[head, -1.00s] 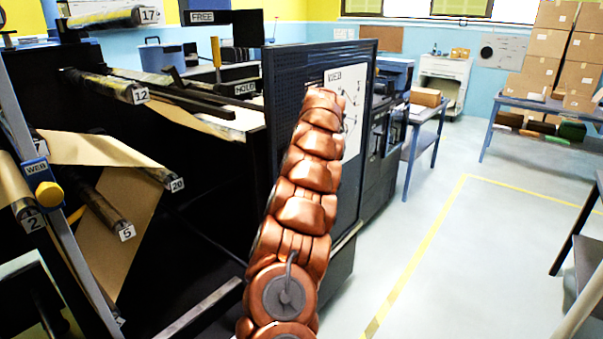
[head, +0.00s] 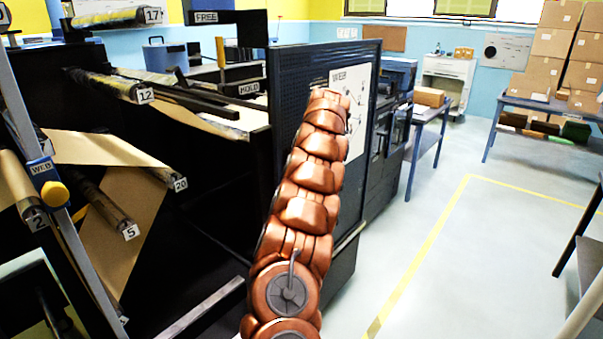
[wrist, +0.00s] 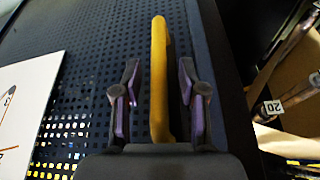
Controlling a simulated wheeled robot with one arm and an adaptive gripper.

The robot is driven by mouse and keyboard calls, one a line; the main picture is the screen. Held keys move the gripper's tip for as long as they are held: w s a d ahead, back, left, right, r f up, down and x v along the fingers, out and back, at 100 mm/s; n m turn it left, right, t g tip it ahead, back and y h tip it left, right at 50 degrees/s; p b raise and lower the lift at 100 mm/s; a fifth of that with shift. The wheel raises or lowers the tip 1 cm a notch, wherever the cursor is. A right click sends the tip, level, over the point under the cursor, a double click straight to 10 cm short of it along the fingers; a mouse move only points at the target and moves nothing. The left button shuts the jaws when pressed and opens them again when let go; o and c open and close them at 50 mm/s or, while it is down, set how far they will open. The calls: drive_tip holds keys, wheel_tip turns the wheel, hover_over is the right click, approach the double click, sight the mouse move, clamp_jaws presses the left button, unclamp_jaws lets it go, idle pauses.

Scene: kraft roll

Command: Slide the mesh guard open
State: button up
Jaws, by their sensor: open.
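The mesh guard (head: 290,85) is a dark blue perforated panel with a white WEB sheet (head: 350,105) on it, standing at the right side of the machine's opening. The wrist view shows its perforated face (wrist: 85,75) close up, with the edge of the white sheet at left. A yellow bar handle (wrist: 158,50) runs upright along the guard near its solid edge. My gripper (wrist: 158,85) is open, with one finger on each side of the handle and visible gaps to both. In the head view my copper arm hides the gripper and the handle.
Numbered rollers with brown paper web (head: 95,150) fill the machine's opening at left. Paper and roller 20 (wrist: 272,107) show past the guard's edge. A blue table (head: 425,130) stands beyond the machine. The floor at right (head: 450,250) is clear.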

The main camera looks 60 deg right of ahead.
drive_tip(key=v, duration=1.2)
idle(0.5)
idle(0.6)
